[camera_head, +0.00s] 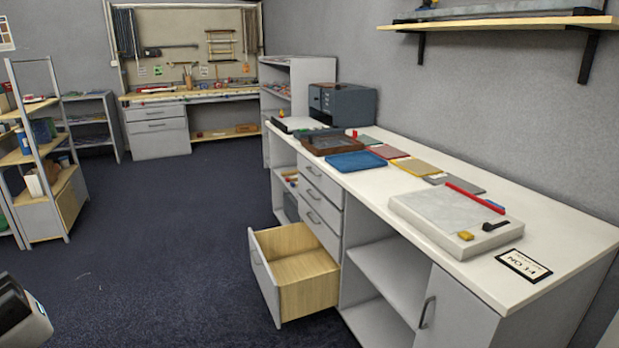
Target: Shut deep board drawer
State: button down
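The deep drawer (310,282) is the lowest one in the drawer stack of the long white-topped cabinet. It is pulled well out, and its pale wooden inside shows empty. Its grey front panel (264,277) faces left, towards the open floor. Several shallower drawers (322,205) above it are shut. A dark and pale rounded part at the lower left edge (20,312) looks like part of my own arm or gripper. Its fingers do not show clearly, and it is apart from the drawer, with floor between them.
The dark blue carpet (170,250) left of the drawer is clear. The white countertop (440,185) bears a stone slab (446,215), coloured sheets and trays. A cupboard door (455,312) with a dark handle is at the near right. A shelf rack (45,165) stands at left.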

aim_at(297, 276)
jog(key=i+u, duration=0.3)
jog(key=i, duration=0.25)
jog(key=i+u, duration=0.3)
jog(key=i, duration=0.25)
jog(key=i+u, duration=0.1)
jog(key=i, duration=1.1)
jog(key=i+z, duration=0.2)
jog(key=i, duration=0.25)
jog(key=i+j+z, duration=0.15)
jog(key=i, duration=0.25)
